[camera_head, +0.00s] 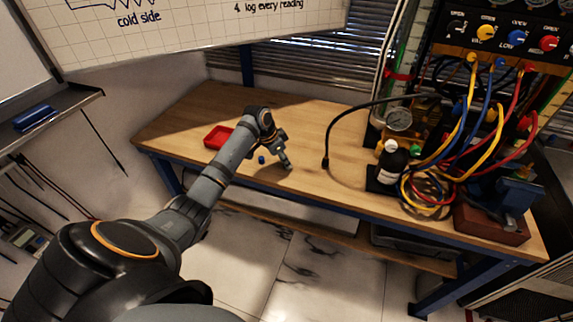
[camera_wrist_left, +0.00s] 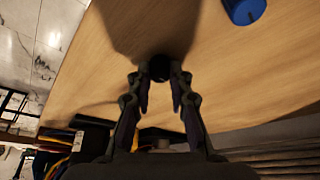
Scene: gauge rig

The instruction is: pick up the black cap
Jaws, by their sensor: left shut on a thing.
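My left gripper (camera_head: 284,160) is low over the wooden table, near its front edge. In the left wrist view, its fingertips (camera_wrist_left: 160,76) are closed on a small round black cap (camera_wrist_left: 160,67). The cap shows as a dark disc between the tips. It is too small and dark in the head view to make out there. I cannot tell whether the cap still touches the table. My right gripper is not in view.
A small blue cap (camera_head: 261,160) stands left of my left gripper and shows in the wrist view (camera_wrist_left: 245,10). Bare table (camera_head: 290,108) lies behind.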

